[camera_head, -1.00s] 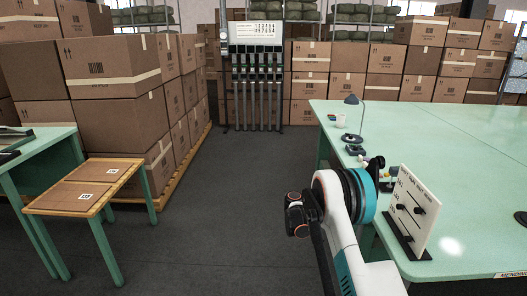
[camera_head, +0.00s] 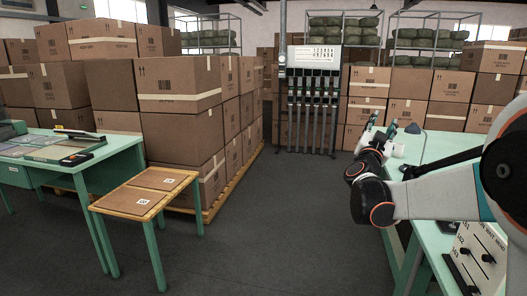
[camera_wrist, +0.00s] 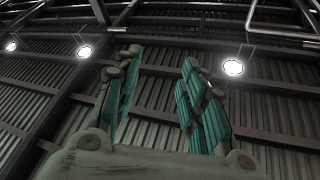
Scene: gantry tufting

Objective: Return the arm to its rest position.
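My arm (camera_head: 440,195) reaches in from the right edge of the head view and bends over the near part of the green table. My gripper (camera_wrist: 162,62) points up at the ceiling in the wrist view. Its two teal-padded fingers stand apart with nothing between them. In the head view, what looks like its finger end (camera_head: 392,128) shows small beyond the dark wrist joints, above the table's left side. Part of the arm is cut off by the right edge.
The green table (camera_head: 440,146) is at right, with a white switch panel (camera_head: 482,250) near its front. A low stand (camera_head: 135,200) with two brown panels and a green workbench (camera_head: 112,147) are at left. Stacked cartons (camera_head: 180,125) stand behind. The grey floor between is clear.

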